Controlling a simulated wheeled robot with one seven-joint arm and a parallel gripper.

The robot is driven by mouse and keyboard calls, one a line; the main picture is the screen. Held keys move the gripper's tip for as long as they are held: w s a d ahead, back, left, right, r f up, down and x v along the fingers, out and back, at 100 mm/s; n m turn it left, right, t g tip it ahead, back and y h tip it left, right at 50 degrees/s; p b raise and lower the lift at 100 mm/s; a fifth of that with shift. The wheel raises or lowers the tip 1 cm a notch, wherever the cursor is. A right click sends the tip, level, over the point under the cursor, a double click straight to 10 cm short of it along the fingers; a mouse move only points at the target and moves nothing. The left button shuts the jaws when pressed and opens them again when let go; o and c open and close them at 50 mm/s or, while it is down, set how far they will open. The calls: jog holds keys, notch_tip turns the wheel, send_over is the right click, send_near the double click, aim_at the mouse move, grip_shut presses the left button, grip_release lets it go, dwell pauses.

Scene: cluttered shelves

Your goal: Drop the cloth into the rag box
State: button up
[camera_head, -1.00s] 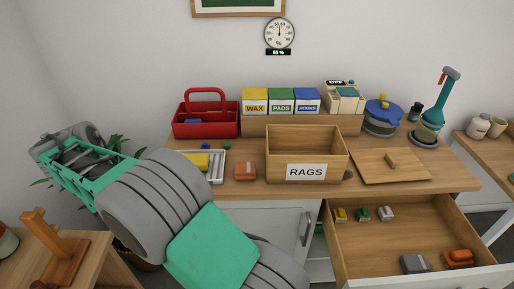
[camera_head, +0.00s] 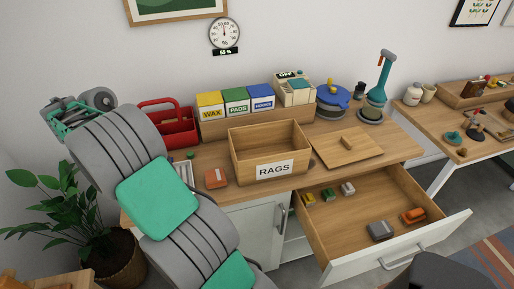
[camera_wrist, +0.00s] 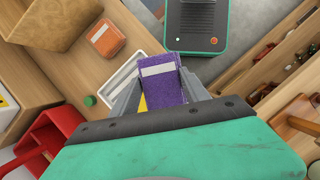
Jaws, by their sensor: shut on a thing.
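A folded purple cloth (camera_wrist: 162,80) with a pale band is held between the fingers of my gripper (camera_wrist: 160,92) in the wrist view. The fingers are shut on it. The rag box (camera_head: 246,170) is an open wooden box labelled RAGS on the counter in the head view. Its inside looks empty where I can see it. A wooden box at the top left of the wrist view (camera_wrist: 50,18) appears to be the same one. My gripper is at the left in the head view, apart from the box; its fingers and the cloth are not clear there.
A red caddy (camera_head: 178,130), an orange sponge (camera_head: 216,178) and a white tray (camera_wrist: 118,86) are left of the box. A flat wooden lid (camera_head: 335,152) lies right of it. Below, an open drawer (camera_head: 345,226) juts out. A plant (camera_head: 75,205) stands at left.

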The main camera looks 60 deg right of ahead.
jog(key=s+d+r+n+h+p, duration=0.15)
jog(key=s+d+r+p, duration=0.35)
jog(key=d, duration=0.5)
jog(key=s+d+r+n+t+p, duration=0.1)
jog(key=s+d+r+n+p, duration=0.15)
jog(key=s+d+r, duration=0.45)
jog(key=s+d+r+n+h+p, duration=0.15)
jog(key=s+d+p, duration=0.45)
jog(key=d, duration=0.7)
jog(key=shift+y, duration=0.5)
jog(key=b+x, duration=0.3)
jog(key=a+b+x, duration=0.1)
jog(key=b+x, duration=0.1)
jog(key=shift+w+d+f+b, duration=0.1)
jog(key=shift+f+b, duration=0.25)
jog(key=shift+f, duration=0.1)
jog(key=shift+r, duration=0.1)
jog(key=o, duration=1.4)
jog(key=p+v, duration=0.1)
jog(key=v, duration=0.6)
jog(key=shift+r+p, duration=0.3)
jog(key=shift+r, duration=0.1)
